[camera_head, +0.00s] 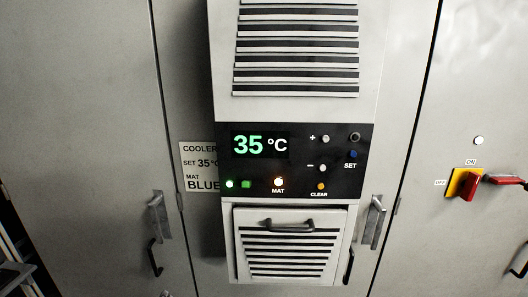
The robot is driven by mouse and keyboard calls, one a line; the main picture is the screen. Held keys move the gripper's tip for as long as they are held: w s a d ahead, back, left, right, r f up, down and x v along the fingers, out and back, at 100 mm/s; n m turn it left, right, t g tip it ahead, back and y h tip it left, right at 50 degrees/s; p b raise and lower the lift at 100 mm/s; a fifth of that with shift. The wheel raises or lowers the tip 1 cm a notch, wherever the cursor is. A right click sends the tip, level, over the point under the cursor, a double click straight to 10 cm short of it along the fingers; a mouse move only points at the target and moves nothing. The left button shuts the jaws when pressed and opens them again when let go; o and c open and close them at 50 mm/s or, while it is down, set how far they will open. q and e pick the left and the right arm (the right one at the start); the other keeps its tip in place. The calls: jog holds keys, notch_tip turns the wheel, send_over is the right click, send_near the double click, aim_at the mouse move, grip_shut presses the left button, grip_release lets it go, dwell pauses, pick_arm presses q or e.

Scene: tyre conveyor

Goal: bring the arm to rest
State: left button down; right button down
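Neither of my grippers shows in the head view, and I see no arm that I can be sure of. The head view faces a grey cabinet with a cooler unit on it. The cooler's black control panel (296,160) has a green display (260,145) reading 35 °C.
Below the panel is a slatted flap (290,262) with a dark handle (291,226). Upper slats (297,50) sit above. Cabinet door handles (159,216) stick out on both sides. A red switch (467,185) on a yellow plate is at right. A dark structure shows at lower left.

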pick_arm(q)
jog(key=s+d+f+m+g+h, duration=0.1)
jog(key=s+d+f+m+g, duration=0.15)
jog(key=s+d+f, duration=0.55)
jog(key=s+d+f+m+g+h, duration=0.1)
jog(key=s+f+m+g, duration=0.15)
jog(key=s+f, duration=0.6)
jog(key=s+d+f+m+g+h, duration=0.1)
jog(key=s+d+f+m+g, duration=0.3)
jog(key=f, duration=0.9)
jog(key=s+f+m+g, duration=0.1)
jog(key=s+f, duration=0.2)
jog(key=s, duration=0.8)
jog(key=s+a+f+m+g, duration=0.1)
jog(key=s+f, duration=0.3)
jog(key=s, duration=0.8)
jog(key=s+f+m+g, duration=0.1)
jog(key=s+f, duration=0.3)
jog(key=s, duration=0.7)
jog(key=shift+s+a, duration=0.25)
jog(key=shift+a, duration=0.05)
